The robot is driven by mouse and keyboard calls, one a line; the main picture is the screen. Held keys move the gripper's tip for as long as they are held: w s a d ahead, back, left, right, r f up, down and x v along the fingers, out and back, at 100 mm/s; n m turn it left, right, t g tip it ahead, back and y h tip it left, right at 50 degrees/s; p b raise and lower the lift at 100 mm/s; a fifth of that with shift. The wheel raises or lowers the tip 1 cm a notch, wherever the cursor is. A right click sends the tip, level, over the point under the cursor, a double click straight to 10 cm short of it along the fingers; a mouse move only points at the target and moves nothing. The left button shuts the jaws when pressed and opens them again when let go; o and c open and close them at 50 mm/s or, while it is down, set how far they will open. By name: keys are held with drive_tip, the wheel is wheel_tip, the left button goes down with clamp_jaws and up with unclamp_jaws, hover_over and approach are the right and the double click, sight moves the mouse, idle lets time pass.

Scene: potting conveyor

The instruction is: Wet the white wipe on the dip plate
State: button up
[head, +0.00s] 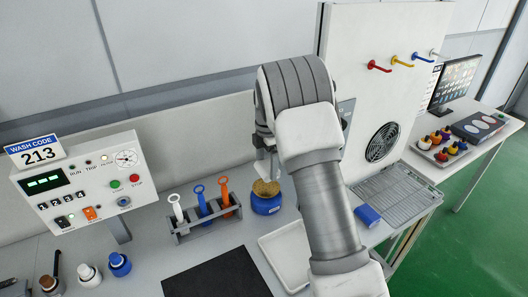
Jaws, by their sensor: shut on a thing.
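My gripper (265,168) points down behind my arm, just above a round blue pot (267,205) with a rough tan top (266,187). The fingers are small and partly hidden by my wrist. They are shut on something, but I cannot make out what. Whether the gripper touches the tan top cannot be told. I cannot pick out a white wipe for certain. No plate is clearly marked as the dip plate; the blue pot may be it.
A grey rack (205,222) with white, blue and orange handled tools stands left of the pot. A white tray (272,252) lies partly behind my arm, beside a black mat (218,277). A blue block (367,215) lies right, near a wire grid (396,195). A control box (85,185) stands left.

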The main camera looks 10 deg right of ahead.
drive_tip(key=shift+w+r+n, duration=0.1)
drive_tip(key=shift+w+n, duration=0.2)
drive_tip(key=shift+w, duration=0.1)
drive_tip(key=b, duration=0.3)
hover_over(266, 187)
drive_tip(key=shift+f, duration=2.9)
drive_tip(key=shift+f+b, duration=0.95)
drive_tip(key=shift+f, duration=0.2)
drive_tip(key=shift+r+p, duration=2)
drive_tip(key=shift+r, duration=1.6)
